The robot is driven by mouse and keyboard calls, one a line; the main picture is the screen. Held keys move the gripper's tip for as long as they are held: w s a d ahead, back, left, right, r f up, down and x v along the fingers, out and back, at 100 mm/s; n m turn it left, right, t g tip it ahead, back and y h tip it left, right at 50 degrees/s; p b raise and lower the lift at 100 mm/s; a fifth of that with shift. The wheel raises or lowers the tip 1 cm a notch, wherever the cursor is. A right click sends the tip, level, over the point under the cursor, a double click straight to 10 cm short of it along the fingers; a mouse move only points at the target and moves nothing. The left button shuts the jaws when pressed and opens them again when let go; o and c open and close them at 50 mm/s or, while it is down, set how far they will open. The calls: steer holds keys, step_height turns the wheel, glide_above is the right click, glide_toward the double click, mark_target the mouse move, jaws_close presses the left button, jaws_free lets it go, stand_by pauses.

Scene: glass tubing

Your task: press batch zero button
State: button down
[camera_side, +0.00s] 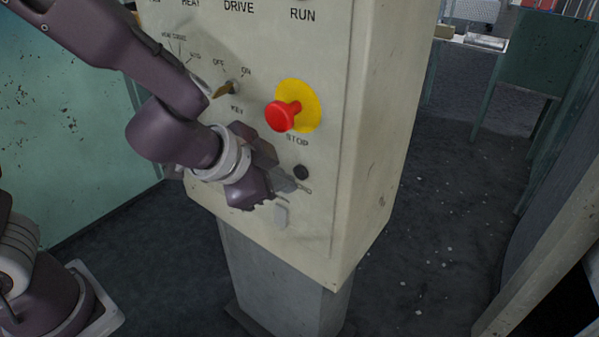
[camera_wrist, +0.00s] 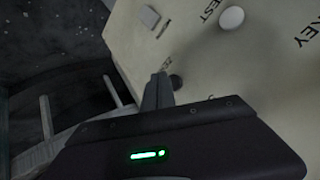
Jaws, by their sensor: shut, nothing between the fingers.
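The cream control panel (camera_side: 330,40) carries a dark round button (camera_side: 302,172) low on its front, below the STOP label. In the wrist view a dark round button (camera_wrist: 177,82) is right beside my fingertips. I cannot tell for certain which button is batch zero. My gripper (camera_side: 287,184) is shut and empty, with its tips close to the panel, just left of and below the dark button. It also shows in the wrist view (camera_wrist: 158,88). Contact cannot be told.
A red STOP mushroom button (camera_side: 283,115) on a yellow disc sits above my gripper. A key switch (camera_side: 225,89) is at its upper left. A small pale rectangular piece (camera_side: 281,215) is below the tips. A grey pedestal (camera_side: 285,285) holds the panel.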

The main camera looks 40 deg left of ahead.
steer(key=shift+w, duration=0.1)
steer(key=shift+w, duration=0.3)
steer(key=shift+w, duration=0.4)
stand_by(0.5)
steer(key=shift+s, duration=0.8)
steer(key=shift+s, duration=0.1)
steer(key=shift+s, duration=2.45)
